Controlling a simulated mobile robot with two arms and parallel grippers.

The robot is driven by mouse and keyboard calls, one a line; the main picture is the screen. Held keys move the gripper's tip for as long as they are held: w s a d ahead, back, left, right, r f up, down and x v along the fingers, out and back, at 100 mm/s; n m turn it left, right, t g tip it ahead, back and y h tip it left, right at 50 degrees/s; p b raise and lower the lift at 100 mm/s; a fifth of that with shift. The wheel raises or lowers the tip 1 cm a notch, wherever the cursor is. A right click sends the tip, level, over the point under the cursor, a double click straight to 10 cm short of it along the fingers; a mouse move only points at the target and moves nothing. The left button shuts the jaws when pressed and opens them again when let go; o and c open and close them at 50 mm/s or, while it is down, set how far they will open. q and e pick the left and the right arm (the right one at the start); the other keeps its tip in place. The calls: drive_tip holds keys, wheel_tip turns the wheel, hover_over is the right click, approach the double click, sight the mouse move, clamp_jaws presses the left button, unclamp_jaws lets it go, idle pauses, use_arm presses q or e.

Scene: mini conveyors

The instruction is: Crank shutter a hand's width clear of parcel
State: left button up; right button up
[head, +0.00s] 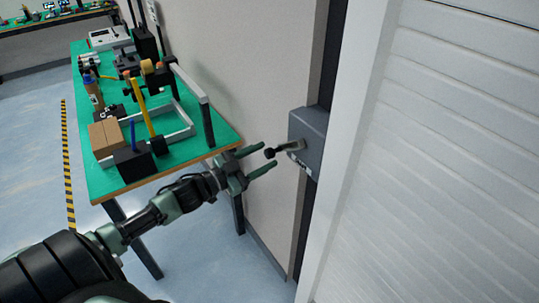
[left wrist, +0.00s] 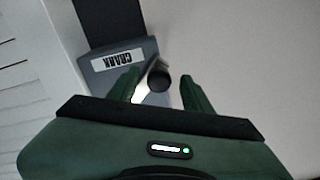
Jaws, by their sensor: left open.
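The shutter (head: 460,130) is a white slatted panel filling the right of the head view; its lower edge is out of view. Left of its frame a grey crank box (head: 310,135) is mounted, with a metal crank arm ending in a black knob (head: 269,153). My left gripper (head: 268,157) is open at the crank. In the left wrist view the knob (left wrist: 160,79) lies between the open fingers (left wrist: 161,92), with gaps at both sides; the box (left wrist: 115,62) is labelled CRANK. No parcel shows at the shutter. My right gripper is out of view.
A green-topped table (head: 180,160) stands at the left, with a brown carton (head: 104,137), a dark block (head: 134,163), a grey frame and several tools. My left arm passes in front of its near end. A beige wall (head: 245,70) lies between table and shutter.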

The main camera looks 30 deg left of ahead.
use_arm(q)
drive_tip(key=shift+b+v, duration=0.35)
drive_tip(key=shift+v, duration=2.05)
